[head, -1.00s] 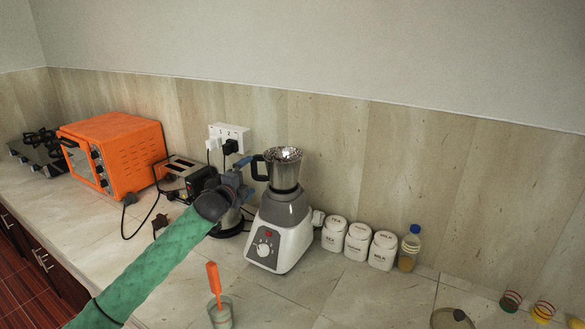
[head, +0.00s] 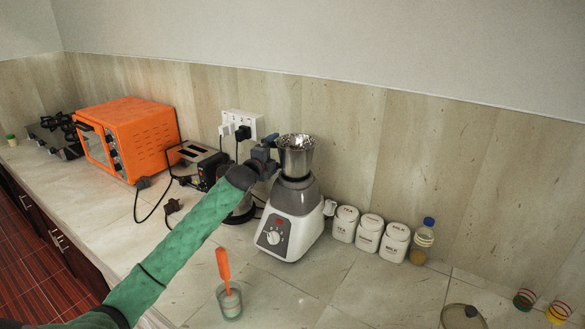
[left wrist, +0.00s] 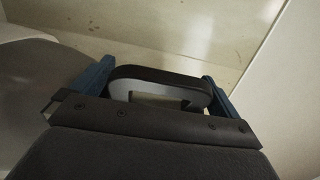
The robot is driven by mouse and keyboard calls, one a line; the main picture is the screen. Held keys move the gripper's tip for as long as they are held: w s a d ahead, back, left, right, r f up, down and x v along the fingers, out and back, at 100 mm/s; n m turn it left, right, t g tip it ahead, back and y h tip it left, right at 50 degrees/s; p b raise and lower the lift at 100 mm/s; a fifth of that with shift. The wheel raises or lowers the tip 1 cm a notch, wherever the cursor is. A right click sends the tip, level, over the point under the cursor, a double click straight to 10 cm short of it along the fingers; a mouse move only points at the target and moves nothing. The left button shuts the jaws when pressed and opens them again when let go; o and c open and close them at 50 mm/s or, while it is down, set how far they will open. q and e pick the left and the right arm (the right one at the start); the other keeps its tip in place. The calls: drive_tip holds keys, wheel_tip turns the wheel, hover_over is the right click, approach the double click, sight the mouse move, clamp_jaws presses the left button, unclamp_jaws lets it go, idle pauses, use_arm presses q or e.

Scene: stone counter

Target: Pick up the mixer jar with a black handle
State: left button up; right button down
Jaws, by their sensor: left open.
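The metal mixer jar (head: 296,160) stands upright on the white and grey mixer base (head: 290,225) in the head view. My left gripper (head: 266,160) is at the jar's left side, at handle height, and covers the handle there. In the left wrist view the black handle (left wrist: 160,80) lies between the two blue fingers of my open left gripper (left wrist: 155,88). My right gripper is in neither view.
A toaster (head: 195,160) and an orange oven (head: 135,135) stand to the left. White canisters (head: 370,233) and a blue-capped bottle (head: 422,243) are right of the mixer. A glass with an orange-handled tool (head: 230,300) stands in front.

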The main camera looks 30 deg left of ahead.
use_arm(q)
drive_tip(key=shift+w, duration=0.5)
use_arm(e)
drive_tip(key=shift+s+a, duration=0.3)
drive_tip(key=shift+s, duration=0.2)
use_arm(q)
drive_tip(key=c, duration=1)
drive_tip(key=shift+o, duration=0.2)
drive_tip(key=shift+r, duration=0.1)
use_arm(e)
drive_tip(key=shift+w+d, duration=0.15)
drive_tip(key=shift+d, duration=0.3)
use_arm(q)
drive_tip(key=shift+r, duration=0.15)
